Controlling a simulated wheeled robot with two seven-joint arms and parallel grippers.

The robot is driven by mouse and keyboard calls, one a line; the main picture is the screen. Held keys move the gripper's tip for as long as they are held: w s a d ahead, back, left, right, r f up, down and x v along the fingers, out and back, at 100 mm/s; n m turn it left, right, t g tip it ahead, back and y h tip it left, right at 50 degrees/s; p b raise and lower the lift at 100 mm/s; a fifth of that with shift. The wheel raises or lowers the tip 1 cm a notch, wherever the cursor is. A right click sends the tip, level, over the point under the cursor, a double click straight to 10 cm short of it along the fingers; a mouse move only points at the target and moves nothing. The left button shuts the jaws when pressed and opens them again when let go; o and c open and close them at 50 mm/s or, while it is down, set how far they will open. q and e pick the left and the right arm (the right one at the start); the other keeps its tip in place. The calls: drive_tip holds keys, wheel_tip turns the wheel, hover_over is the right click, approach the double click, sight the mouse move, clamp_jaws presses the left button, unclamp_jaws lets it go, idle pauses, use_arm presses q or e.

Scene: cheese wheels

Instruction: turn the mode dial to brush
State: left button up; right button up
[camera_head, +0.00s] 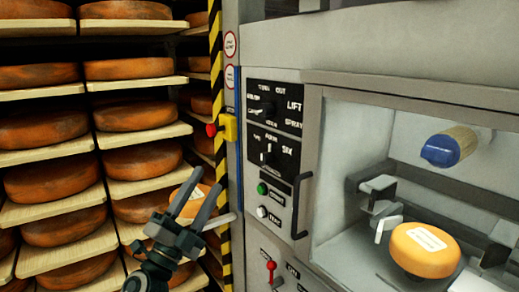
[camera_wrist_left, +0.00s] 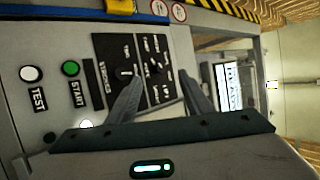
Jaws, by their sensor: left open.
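The mode dial (camera_head: 267,108) is a dark knob on the upper black plate of the control panel, ringed by white words such as TURN, OUT, LIFT and SPRAY. Its pointer is too small to read. A second dial (camera_head: 270,154) sits on the plate below it. My left gripper (camera_head: 203,187) is open and empty, in front of the cheese racks, left of and lower than the dials. In the left wrist view its fingers (camera_wrist_left: 162,76) stand apart before the sideways panel, partly covering the black plates (camera_wrist_left: 135,70). My right gripper is out of view.
A green button (camera_head: 262,188), a white button (camera_head: 262,212) and a red lever (camera_head: 271,268) are below the dials. A vertical handle (camera_head: 300,205) stands beside them. A yellow box with a red knob (camera_head: 229,127) juts out at left. A cheese wheel (camera_head: 425,250) sits in the chamber.

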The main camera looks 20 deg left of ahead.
sight(262, 111)
use_arm(q)
drive_tip(key=d+r+m+g+h, duration=0.5)
drive_tip(key=r+m+g+h, duration=0.6)
drive_tip(key=m, duration=1)
drive_tip(key=w+a+r+m+y, duration=0.2)
drive_tip(key=w+a+r+y, duration=0.1)
drive_tip(key=a+y, duration=0.2)
drive_tip(key=a, duration=0.2)
drive_tip(key=shift+w+a+r+t, duration=0.2)
drive_tip(key=shift+a+r+t, duration=0.1)
drive_tip(key=shift+a, duration=0.1)
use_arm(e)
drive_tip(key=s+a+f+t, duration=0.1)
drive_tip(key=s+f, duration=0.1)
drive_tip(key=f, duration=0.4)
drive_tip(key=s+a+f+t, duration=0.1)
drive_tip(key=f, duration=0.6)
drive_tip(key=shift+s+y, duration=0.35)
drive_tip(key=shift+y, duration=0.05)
